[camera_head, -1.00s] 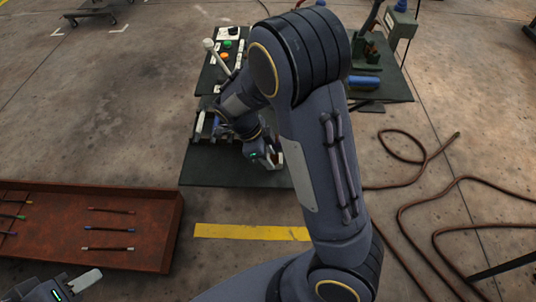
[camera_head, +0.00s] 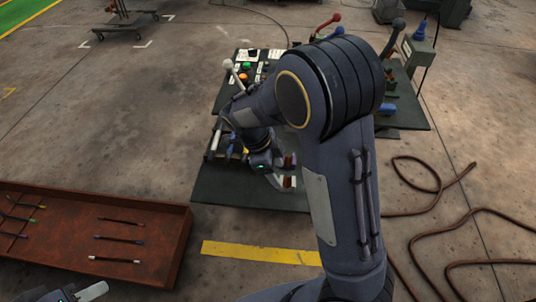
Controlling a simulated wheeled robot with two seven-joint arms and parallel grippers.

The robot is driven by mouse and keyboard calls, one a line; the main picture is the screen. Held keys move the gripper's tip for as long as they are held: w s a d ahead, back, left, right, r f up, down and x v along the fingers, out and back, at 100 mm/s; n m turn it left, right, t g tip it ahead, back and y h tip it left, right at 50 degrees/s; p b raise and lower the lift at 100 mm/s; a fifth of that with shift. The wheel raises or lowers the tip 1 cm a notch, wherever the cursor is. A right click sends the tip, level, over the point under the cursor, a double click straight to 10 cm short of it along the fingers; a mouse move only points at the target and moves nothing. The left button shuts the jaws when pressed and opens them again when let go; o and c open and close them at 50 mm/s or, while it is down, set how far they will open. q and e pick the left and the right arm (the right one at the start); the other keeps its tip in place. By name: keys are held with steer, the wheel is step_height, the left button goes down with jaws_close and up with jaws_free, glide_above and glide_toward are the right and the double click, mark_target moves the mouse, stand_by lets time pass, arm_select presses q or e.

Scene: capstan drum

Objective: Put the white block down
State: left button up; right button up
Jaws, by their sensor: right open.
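A small white block (camera_head: 289,182) shows on the dark table (camera_head: 225,193), close to its front edge, with a reddish-brown piece (camera_head: 289,161) just behind it. My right gripper (camera_head: 276,174) is low over the table, open, at the left side of the white block. My own arm covers the area to the right, and I cannot tell whether a finger still touches the block. My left gripper (camera_head: 90,292) shows only in part at the bottom left edge, far from the block.
A control panel with a green button (camera_head: 246,65) and a white-knobbed lever (camera_head: 228,64) stands at the table's back. A rusty tray (camera_head: 160,245) with thin coloured-ended rods lies at left. A brown hose (camera_head: 400,213) lies on the floor at right.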

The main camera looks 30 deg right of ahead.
steer(key=v, duration=0.8)
steer(key=s+r+n+t+y, duration=0.2)
steer(key=s+n+t+y, duration=0.2)
steer(key=s+n, duration=0.5)
steer(key=s+r+n+t+y, duration=0.1)
steer(key=s+n+t+y, duration=0.2)
steer(key=s+n, duration=0.7)
steer(key=n+t, duration=0.1)
steer(key=n, duration=0.2)
steer(key=shift+s+r+n+y, duration=0.15)
steer(key=shift+r+n+y, duration=0.25)
